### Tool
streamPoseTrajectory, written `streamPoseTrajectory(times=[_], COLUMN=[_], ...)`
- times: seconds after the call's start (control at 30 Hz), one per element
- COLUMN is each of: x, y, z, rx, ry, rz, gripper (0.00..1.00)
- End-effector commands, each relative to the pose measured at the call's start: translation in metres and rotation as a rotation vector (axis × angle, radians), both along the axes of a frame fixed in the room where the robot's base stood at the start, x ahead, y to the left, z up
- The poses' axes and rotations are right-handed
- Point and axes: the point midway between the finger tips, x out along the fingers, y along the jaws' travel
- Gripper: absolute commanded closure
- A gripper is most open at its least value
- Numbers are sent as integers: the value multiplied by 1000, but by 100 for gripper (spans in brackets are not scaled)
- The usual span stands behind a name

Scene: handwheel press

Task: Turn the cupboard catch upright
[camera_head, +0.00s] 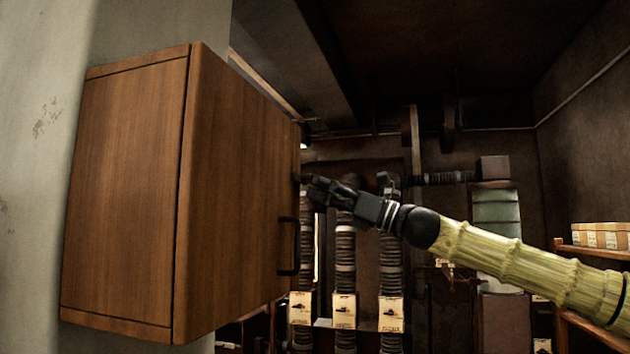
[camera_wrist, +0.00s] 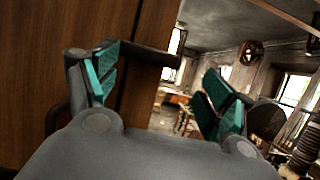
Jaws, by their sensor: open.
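The wooden cupboard (camera_head: 235,190) hangs on the wall at the left of the head view. In the wrist view its brown door (camera_wrist: 50,50) fills the left side. The catch (camera_wrist: 150,52) is a dark bar lying crosswise over the seam near the cupboard's edge. My gripper (camera_head: 314,190) is at the cupboard's right edge, above the door handle (camera_head: 288,246).
Insulated pipes (camera_head: 346,240) and small labelled boxes (camera_head: 344,311) stand behind my gripper. A shelf with boxes (camera_head: 600,235) is at the far right. The room beyond the cupboard edge looks open in the wrist view.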

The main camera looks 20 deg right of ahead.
Motion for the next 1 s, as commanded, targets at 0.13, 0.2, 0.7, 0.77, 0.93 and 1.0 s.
streamPoseTrajectory(times=[0.13,0.2,0.7,0.77,0.93,1.0], x=[-2,-1,10,10,10,11], y=[11,16,18,18,20,22], z=[15,18,14,14,14,14], rx=[2,1,2,2,1,0], ry=[-8,-11,-6,-6,-6,-5], rz=[-1,0,-3,-3,0,0], gripper=[18,18,29,40,63,63])
